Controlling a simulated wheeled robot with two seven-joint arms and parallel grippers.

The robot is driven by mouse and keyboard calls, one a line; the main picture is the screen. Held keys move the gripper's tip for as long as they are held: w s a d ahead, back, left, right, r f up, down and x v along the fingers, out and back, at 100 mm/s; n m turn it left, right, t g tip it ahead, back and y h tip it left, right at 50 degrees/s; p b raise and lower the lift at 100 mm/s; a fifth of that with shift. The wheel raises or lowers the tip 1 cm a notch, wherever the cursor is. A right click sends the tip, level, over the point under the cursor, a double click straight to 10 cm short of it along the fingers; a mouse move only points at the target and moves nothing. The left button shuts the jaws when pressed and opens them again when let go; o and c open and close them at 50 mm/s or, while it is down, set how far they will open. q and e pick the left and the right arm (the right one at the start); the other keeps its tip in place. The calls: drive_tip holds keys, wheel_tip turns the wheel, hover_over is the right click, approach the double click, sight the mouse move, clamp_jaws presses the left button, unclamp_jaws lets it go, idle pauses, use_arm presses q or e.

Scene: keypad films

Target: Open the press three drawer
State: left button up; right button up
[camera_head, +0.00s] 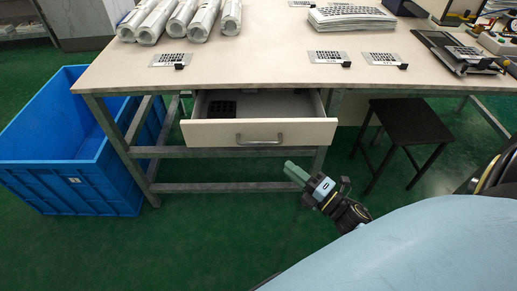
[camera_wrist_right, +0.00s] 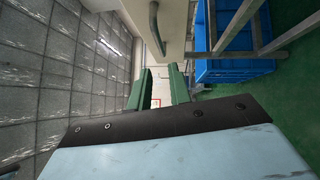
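A pale drawer (camera_head: 210,133) under the worktable is pulled partly out, with a dark gridded piece (camera_head: 222,108) lying inside it. Its grey bar handle (camera_head: 260,141) is on the middle of the front. The handle also shows at the top of the right wrist view (camera_wrist_right: 154,30). My right gripper (camera_head: 291,171) is below and to the right of the handle, apart from it. In the right wrist view its two green fingers (camera_wrist_right: 160,88) stand apart with nothing between them. My left gripper is not in view. No label for the press is readable.
The worktable (camera_head: 265,62) carries rolled films (camera_head: 182,20), a film stack (camera_head: 350,18) and several small keypad sheets (camera_head: 328,57). A blue crate (camera_head: 95,190) stands at the left. A dark stool (camera_head: 412,122) stands at the right. Green floor is clear in front of the drawer.

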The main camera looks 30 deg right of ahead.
sight(258, 142)
drive_tip(key=b+x, duration=0.1)
drive_tip(key=x, duration=1.2)
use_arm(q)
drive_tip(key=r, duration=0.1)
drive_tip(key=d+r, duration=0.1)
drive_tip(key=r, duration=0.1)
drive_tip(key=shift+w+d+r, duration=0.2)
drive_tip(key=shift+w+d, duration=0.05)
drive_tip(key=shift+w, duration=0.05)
use_arm(e)
clamp_jaws()
